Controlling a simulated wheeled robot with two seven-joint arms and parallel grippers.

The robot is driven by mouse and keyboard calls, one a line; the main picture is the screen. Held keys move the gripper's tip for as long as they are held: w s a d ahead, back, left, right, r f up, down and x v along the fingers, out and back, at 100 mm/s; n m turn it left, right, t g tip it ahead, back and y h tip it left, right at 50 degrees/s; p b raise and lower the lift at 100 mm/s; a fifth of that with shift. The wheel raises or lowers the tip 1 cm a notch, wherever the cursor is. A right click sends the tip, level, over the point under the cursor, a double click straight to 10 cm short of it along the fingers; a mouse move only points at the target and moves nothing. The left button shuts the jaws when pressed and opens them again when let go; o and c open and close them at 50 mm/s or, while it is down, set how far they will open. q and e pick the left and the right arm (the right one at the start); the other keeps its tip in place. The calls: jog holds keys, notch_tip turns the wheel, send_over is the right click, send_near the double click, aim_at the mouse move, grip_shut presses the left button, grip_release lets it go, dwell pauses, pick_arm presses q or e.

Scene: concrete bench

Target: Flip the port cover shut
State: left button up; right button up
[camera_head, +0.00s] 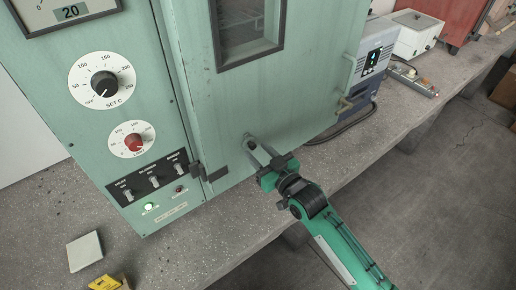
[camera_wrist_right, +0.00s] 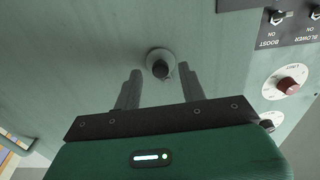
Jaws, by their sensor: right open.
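A small round port fitting (camera_wrist_right: 154,54) is on the green door in the right wrist view, pale with a dark round centre. It also shows low on the door in the head view (camera_head: 249,141). I cannot tell the cover from the port or whether it stands open. My right gripper (camera_head: 261,151) is open in front of the fitting. In the right wrist view its two fingers (camera_wrist_right: 159,73) are apart, one on each side of the dark centre, and I cannot tell whether they touch it. My left gripper is not in view.
The green oven cabinet has a window (camera_head: 250,28), dials (camera_head: 104,84) and switches (camera_head: 152,181) left of the door. A door handle (camera_head: 345,104) is at right. A pale block (camera_head: 85,251) and a yellow item (camera_head: 106,284) lie on the bench (camera_head: 205,236). A blue-grey device (camera_head: 372,62) stands beyond.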

jog(key=shift+w+a, duration=0.25)
jog(key=shift+w, duration=0.15)
grip_shut()
jog(key=shift+a+r+m+p, duration=0.15)
jog(key=shift+m+p, duration=0.25)
jog(key=shift+p, duration=0.05)
jog(key=shift+s+m, duration=0.15)
jog(key=shift+m, duration=0.35)
jog(key=shift+a+m+p, duration=0.15)
jog(key=shift+m+p, duration=0.15)
jog(key=shift+m, duration=0.1)
jog(key=shift+f, duration=0.2)
grip_release()
